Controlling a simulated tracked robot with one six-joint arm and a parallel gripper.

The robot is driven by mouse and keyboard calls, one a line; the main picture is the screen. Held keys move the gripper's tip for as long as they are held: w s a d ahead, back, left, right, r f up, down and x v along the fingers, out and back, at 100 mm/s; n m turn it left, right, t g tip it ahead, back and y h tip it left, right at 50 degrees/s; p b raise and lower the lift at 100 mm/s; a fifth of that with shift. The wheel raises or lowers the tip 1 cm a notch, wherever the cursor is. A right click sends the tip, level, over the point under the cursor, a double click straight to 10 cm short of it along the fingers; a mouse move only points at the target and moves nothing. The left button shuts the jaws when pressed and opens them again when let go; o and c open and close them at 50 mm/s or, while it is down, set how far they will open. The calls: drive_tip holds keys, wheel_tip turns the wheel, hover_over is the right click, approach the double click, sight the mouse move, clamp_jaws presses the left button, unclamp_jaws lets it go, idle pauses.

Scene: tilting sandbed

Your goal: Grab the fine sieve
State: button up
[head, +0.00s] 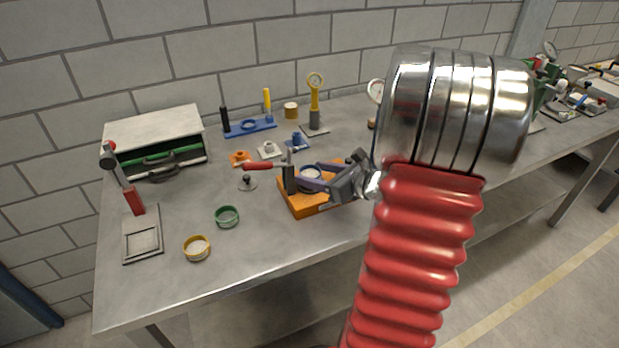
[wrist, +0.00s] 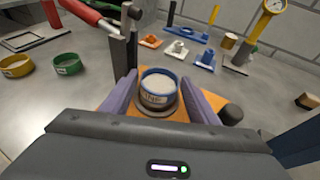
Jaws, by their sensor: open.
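A blue ring-shaped sieve (wrist: 158,88) sits upright on a dark round seat on an orange base (wrist: 193,125). Lettering on its front is too small to read surely; it may say fine. It also shows in the head view (head: 311,173). My gripper (wrist: 158,93) is open, with its purple fingers on either side of the blue sieve. I cannot tell whether they touch it. A green sieve (head: 227,216) and a yellow sieve (head: 197,248) lie apart on the table to the left.
A dark post with a red handle (head: 258,167) rises close by the blue sieve. A flat grey tray (head: 128,248) stands at the left. A blue stand (head: 249,128) and a gauge (head: 315,82) are behind.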

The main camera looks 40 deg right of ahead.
drive_tip(key=shift+c, duration=0.6)
drive_tip(key=c, duration=0.7)
drive_tip(key=shift+r, duration=0.9)
wheel_tip(320, 180, up, 2)
drive_tip(key=shift+r, duration=0.1)
drive_tip(key=s+d, duration=0.2)
drive_tip(key=s, duration=1.6)
drive_tip(key=shift+f, duration=0.25)
